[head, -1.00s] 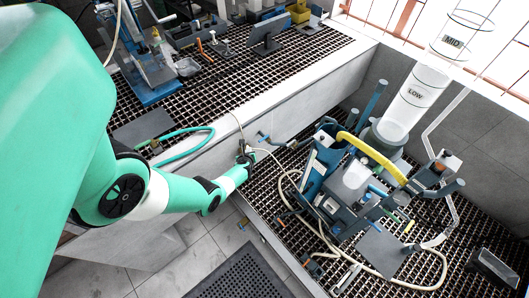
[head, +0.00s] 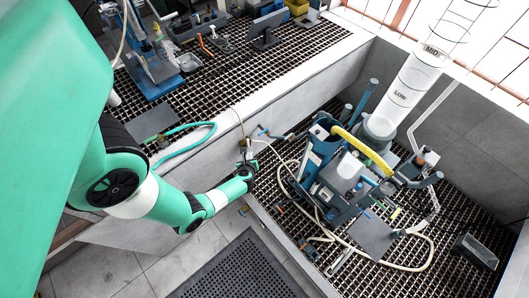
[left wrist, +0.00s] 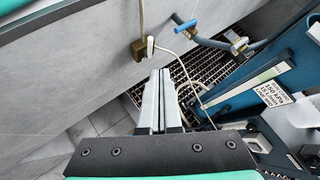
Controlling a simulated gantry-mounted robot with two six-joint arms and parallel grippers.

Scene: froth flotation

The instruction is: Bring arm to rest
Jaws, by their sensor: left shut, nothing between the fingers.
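My left gripper (head: 250,168) is at the end of the green arm coming in from the left, beside the wall between the upper bench and the lower grated floor. In the left wrist view its two straight fingers (left wrist: 158,98) lie together, shut with nothing between them. A small brass valve (left wrist: 139,50) with a white-tipped lever (left wrist: 150,46) is on the wall just beyond the fingertips, apart from them. The valve also shows in the head view (head: 244,145). My right gripper is not in view.
The blue flotation machine (head: 330,180) with its yellow hose (head: 362,150) stands right of the gripper. A clear column (head: 408,85) marked LOW and MID rises behind it. A blue-handled valve (left wrist: 186,26) sits near the wall. Grey floor (head: 130,262) is open below the arm.

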